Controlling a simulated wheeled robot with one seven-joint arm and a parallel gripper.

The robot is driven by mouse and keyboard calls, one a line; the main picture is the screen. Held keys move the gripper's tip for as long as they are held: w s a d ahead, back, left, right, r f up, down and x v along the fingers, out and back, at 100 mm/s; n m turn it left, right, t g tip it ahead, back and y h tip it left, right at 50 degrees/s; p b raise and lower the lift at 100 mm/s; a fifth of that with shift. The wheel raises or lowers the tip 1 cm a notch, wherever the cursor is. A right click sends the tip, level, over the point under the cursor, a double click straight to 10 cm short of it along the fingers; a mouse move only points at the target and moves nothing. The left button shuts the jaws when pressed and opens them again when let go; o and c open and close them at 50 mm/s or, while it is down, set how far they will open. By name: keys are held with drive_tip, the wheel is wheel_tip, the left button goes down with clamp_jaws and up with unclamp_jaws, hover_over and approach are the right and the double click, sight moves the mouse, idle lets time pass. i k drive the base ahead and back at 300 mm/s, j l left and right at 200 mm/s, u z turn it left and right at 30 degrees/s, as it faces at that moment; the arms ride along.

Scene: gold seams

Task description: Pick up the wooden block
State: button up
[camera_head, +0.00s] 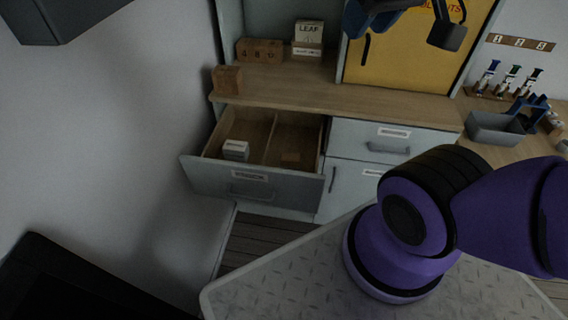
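A small wooden block (228,79) sits on the left end of the wooden counter, close to its front edge and the wall. A longer wooden piece (260,50) with dark markings like "4 8 0" stands behind it, against the back. Which of them the task means is not certain. My purple arm fills the lower right and leaves the view at the right edge. Dark blue and black parts at the top edge, in front of the yellow panel, may belong to my gripper; they are cut off. Nothing is seen held, and both wooden pieces are clear of the arm.
An open drawer (255,188) below the block holds a small white box (235,149) and a flat light piece. A box reading "LEAF" (308,36) stands at the back. A grey bin (495,128) is at right. The counter's middle (300,88) is clear.

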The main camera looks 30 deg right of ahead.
sight(290, 161)
drive_tip(key=u, duration=1.65)
drive_tip(key=z, duration=1.95)
drive_tip(key=i+l+u, duration=0.1)
drive_tip(key=u, duration=0.3)
drive_tip(key=l+u, duration=0.35)
drive_tip(key=i, duration=0.05)
